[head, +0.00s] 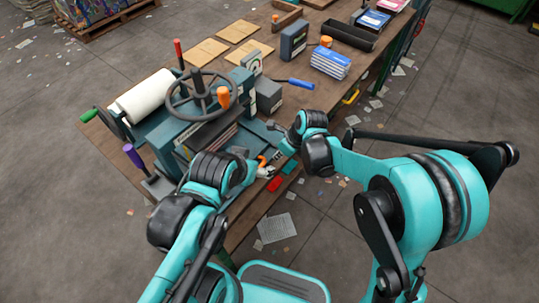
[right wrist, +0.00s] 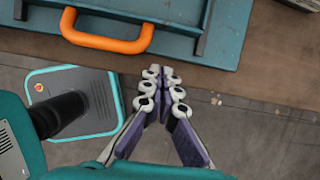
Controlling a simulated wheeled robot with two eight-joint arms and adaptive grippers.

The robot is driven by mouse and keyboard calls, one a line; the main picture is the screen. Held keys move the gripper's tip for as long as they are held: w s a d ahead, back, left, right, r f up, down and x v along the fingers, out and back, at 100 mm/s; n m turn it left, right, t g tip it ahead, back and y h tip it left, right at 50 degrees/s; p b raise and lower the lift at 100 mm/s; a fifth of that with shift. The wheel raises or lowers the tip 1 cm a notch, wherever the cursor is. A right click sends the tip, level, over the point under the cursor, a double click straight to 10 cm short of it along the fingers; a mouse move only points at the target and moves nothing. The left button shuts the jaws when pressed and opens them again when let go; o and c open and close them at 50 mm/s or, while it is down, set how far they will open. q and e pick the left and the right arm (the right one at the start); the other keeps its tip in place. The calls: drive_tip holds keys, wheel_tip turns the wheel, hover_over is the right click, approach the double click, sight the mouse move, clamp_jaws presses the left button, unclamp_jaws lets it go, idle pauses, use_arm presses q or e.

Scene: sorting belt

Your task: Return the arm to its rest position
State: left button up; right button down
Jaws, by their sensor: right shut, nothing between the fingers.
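My right gripper (head: 266,169) is at the near edge of the workbench (head: 107,140), beside the near side of the teal press machine. In the right wrist view my right gripper (right wrist: 164,76) has its two fingers together at the tips, with nothing between them. The fingertips show just at the wooden bench edge, below an orange handle (right wrist: 106,37) on a blue-teal plate (right wrist: 222,32). My left arm reaches in at the lower left in the head view, but its fingers cannot be made out.
The press with its black handwheel (head: 199,95) and a white paper roll (head: 145,96) stand close by. Behind are brown cards (head: 206,52), a blue-and-white stack (head: 330,62) and a black tray (head: 349,36). The floor right of the bench is open, with scattered paper.

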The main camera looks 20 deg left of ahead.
drive_tip(key=w+p+v, duration=0.1)
drive_tip(key=p+v, duration=0.1)
drive_tip(key=v, duration=0.5)
drive_tip(key=shift+d+r, duration=0.2)
drive_tip(key=shift+r, duration=0.05)
drive_tip(key=shift+s+r, duration=0.1)
drive_tip(key=shift+s, duration=0.05)
